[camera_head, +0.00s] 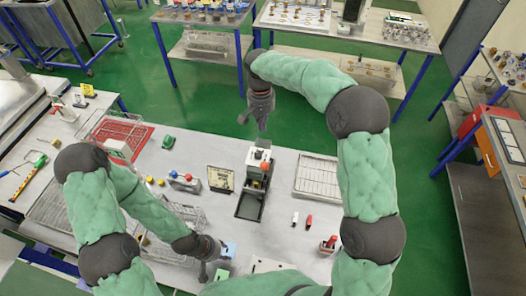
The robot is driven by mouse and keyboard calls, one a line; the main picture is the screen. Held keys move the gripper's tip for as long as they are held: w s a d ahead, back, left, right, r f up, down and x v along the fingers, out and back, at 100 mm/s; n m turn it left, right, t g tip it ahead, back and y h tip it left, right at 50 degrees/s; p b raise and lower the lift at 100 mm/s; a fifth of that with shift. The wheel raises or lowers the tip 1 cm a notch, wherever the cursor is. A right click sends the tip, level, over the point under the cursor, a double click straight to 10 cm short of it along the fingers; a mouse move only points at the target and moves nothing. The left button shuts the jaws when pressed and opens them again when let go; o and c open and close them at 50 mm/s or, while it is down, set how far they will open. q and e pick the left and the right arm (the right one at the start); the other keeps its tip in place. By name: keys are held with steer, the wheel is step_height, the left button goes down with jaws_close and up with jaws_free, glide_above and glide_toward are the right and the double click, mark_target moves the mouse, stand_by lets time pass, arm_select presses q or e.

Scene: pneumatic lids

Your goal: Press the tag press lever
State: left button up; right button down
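The tag press (252,185) looks like the upright white and dark device in the middle of the grey table, with a dark tray at its front. A small red part shows near its top; I cannot make out the lever clearly. My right gripper (254,121) hangs behind and above the press in the picture, fingers spread and empty, apart from it. My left gripper (212,268) is low at the table's front, beside a light blue block (229,249). Its fingers are too small and dark to tell whether they are open or touch the block.
A white grid tray (316,176) lies right of the press. A dark-framed card (220,179) and a stand with red and blue knobs (184,179) are to its left. Wire baskets (185,217) and a red tray (122,133) lie further left. Small red and white items lie front right.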

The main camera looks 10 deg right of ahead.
steer(key=s+f+p, duration=0.3)
steer(key=s+f, duration=0.1)
steer(key=f, duration=0.6)
steer(key=shift+s+a, duration=0.15)
steer(key=shift+a, duration=0.1)
